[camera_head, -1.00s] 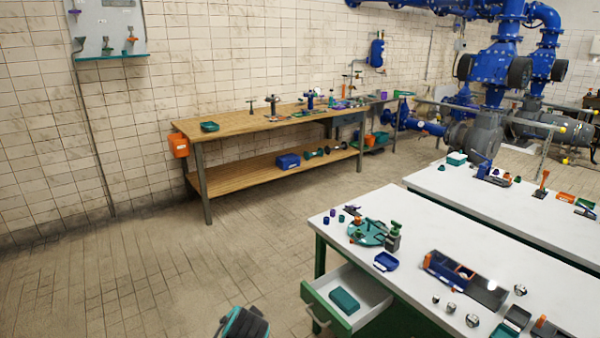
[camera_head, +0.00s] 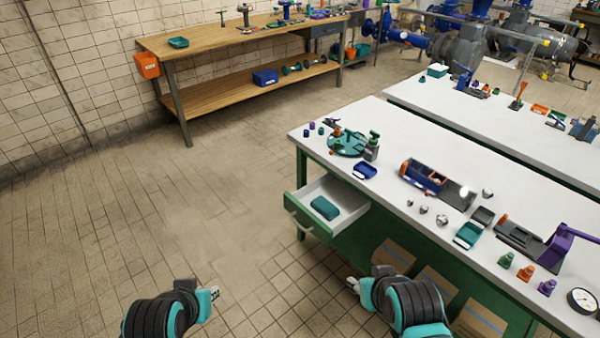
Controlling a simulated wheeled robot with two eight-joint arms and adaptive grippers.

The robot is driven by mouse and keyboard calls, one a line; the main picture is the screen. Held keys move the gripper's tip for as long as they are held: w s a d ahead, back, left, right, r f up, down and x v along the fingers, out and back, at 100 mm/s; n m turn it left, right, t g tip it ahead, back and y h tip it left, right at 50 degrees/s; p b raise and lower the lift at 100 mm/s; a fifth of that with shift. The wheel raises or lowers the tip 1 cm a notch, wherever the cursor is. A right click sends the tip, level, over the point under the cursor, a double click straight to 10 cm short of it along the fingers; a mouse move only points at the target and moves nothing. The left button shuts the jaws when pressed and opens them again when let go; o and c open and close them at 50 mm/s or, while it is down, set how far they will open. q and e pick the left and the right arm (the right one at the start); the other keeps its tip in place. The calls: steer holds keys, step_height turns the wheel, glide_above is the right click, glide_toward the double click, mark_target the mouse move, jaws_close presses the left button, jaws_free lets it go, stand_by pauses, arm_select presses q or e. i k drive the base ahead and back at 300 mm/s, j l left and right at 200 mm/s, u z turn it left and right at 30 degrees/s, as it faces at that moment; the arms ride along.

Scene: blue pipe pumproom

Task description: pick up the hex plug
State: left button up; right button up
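Several small metallic pieces lie on the white workbench (camera_head: 370,108). One metallic piece (camera_head: 442,220) sits near its front edge, and another (camera_head: 487,193) lies farther back. They are too small to tell which, if any, is the hex plug. My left gripper (camera_head: 214,293) is low over the tiled floor, well left of the bench. My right gripper (camera_head: 353,284) is in front of the bench, below the open drawer. Both are far from the metallic pieces. Their fingertips are too small to tell open from shut.
A green drawer (camera_head: 311,220) stands open with a teal box (camera_head: 325,208) inside. On the bench are a teal round fixture (camera_head: 345,143), a blue tray (camera_head: 425,176), a purple-handled tool (camera_head: 566,243) and a gauge (camera_head: 582,301). A wooden workbench (camera_head: 215,40) stands behind; the floor between is clear.

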mark_target(441, 219)
steer(key=k+z, duration=0.1)
steer(key=z, duration=1.2)
